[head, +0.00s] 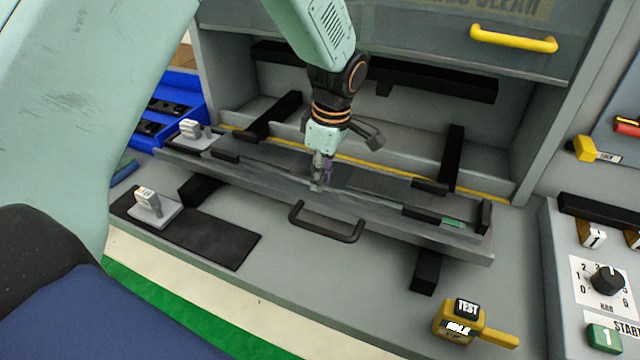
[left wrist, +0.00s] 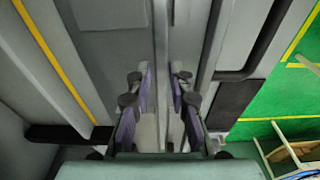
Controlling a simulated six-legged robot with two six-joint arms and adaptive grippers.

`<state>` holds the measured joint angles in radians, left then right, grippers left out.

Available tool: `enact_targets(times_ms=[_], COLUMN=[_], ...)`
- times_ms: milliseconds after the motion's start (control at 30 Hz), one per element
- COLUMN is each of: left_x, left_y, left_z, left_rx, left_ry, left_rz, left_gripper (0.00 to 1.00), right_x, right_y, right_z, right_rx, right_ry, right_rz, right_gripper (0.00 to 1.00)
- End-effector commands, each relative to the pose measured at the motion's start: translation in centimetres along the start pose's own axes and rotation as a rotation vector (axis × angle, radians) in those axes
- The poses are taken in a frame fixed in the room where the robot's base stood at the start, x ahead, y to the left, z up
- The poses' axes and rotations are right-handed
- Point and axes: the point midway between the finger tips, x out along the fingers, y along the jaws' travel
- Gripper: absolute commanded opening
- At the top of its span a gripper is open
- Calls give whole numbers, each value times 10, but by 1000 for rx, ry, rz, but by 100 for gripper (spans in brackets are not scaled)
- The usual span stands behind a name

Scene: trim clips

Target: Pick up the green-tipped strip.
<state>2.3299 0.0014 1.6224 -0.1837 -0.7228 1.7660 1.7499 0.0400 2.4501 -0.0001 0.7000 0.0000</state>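The green-tipped strip shows in the head view by its green end (head: 454,223), near the right end of a long grey tray (head: 470,250). The rest of it seems to run left along the tray, grey on grey and hard to trace. My left gripper (head: 318,186) points down at the middle of the tray, left of the green end. In the left wrist view its purple-padded fingers (left wrist: 160,105) stand apart, with a narrow grey length running between them. I see no contact with the pads. My right gripper is not in view.
A black handle (head: 327,224) sticks out at the tray's front. White clip blocks stand on the tray's left end (head: 190,129) and on a dark mat (head: 222,238). A yellow TEST box (head: 468,322) stands front right. A raised cover with a yellow handle (head: 513,39) hangs above.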

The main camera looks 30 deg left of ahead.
Motion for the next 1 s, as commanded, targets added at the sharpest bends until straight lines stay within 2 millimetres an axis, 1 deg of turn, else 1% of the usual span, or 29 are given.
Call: enact_targets(times_ms=[33, 200, 667, 767, 1000], left_x=[0, 0, -3, -13, -60], left_y=[0, 0, 0, 1, 1], left_z=[0, 0, 0, -2, -7], left_rx=[0, 0, 0, 0, -1], left_ry=[0, 0, 0, 0, 0], left_rz=[0, 0, 1, 4, 5], left_gripper=[13, 0, 0, 0, 0], right_x=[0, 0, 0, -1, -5], right_y=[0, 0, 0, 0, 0], right_z=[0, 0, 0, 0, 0], right_rx=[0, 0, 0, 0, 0], right_ry=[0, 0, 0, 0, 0], right_rz=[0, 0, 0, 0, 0], right_gripper=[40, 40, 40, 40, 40])
